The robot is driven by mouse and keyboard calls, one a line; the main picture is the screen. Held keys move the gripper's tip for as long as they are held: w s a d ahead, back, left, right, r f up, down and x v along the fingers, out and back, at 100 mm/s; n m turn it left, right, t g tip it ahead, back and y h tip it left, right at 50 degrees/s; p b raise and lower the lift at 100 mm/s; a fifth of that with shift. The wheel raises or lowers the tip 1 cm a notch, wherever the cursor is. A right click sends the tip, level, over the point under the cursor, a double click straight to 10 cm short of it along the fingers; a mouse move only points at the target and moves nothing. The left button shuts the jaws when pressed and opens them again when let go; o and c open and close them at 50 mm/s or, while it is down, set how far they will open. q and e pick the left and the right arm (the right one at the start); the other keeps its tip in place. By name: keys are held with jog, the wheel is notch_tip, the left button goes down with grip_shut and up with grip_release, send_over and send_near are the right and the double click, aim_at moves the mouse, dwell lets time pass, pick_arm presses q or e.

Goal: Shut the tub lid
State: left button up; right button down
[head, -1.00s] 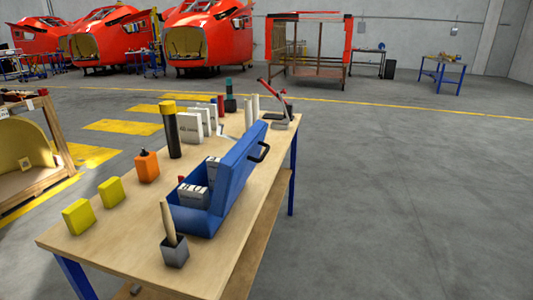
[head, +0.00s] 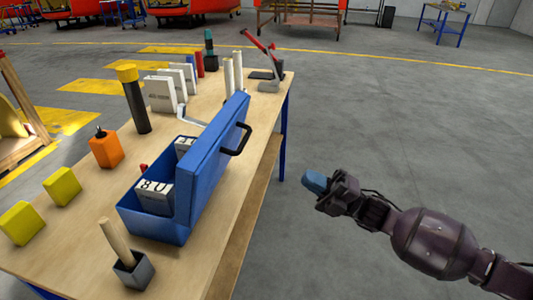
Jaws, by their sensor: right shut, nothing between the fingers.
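The blue tub (head: 150,226) stands on the wooden workbench with white boxes (head: 155,196) marked with dark print inside. Its blue lid (head: 212,160) stands up, open, along the tub's right side, with a black handle (head: 238,140) on its outer face. My right gripper (head: 312,181) is off the right edge of the bench, to the right of the lid and apart from it. Its blue-tipped fingers are shut and empty. My left gripper is out of view.
On the bench (head: 75,240) stand yellow blocks (head: 62,187), an orange bottle (head: 106,149), a dark cylinder with yellow cap (head: 134,98), white boxes, and a grey cup (head: 133,272) holding a wooden handle near the tub. The floor right of the bench is clear.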

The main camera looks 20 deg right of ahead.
jog(key=p+x, duration=0.1)
jog(key=x, duration=1.3)
jog(key=shift+s, duration=0.1)
